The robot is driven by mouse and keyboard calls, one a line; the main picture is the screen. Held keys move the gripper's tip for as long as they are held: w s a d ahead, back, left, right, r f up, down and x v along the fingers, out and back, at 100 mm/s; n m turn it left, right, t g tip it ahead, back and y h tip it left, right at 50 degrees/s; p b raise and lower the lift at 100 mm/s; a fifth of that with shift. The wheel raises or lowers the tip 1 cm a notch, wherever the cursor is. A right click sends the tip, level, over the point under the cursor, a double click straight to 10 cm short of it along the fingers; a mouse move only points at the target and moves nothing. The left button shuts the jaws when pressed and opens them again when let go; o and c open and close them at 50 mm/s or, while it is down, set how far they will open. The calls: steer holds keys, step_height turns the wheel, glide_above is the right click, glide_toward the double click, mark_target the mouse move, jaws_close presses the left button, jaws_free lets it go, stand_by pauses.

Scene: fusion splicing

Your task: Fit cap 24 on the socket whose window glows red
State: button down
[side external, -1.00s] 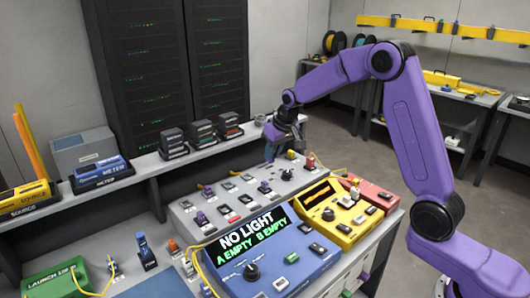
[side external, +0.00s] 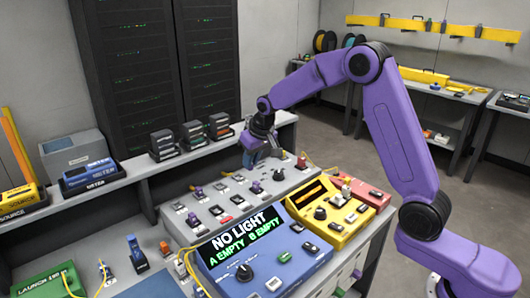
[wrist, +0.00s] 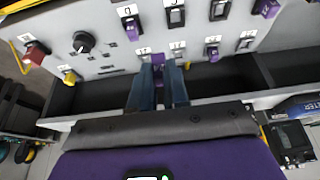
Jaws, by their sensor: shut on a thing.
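My gripper (side external: 252,158) is over the far edge of the grey socket panel (side external: 212,228). In the wrist view my gripper (wrist: 160,72) has its two dark blue fingers close together around a small purple piece (wrist: 158,58). No number on that piece is readable, so I cannot tell whether it is cap 24. It sits near the row of white number labels at the panel's edge, and I cannot tell whether it touches the panel. Other purple caps sit on the panel, one (wrist: 131,29) left of the fingers and one (wrist: 212,53) right. I cannot tell which socket window glows red.
A blue meter (side external: 290,262) reading "NO LIGHT, A EMPTY, B EMPTY" stands in front of the panel. A yellow box (side external: 345,236) with a dark window is right of it, then a red box (side external: 374,197). A shelf with black boxes (side external: 192,133) runs behind the panel.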

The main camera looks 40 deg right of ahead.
steer(key=w+a+f, duration=0.2)
steer(key=a+f, duration=0.2)
steer(key=a, duration=0.7)
steer(key=shift+w+a+f, duration=0.1)
steer(key=shift+f, duration=1.5)
steer(key=shift+w+a+f, duration=0.1)
steer(key=shift+f, duration=1.45)
steer(key=shift+f, duration=0.5)
steer(key=c, duration=1)
jaws_free()
steer(key=shift+c, duration=0.2)
steer(key=v, duration=1.7)
steer(key=shift+s+r, duration=0.15)
steer(key=shift+s, duration=0.05)
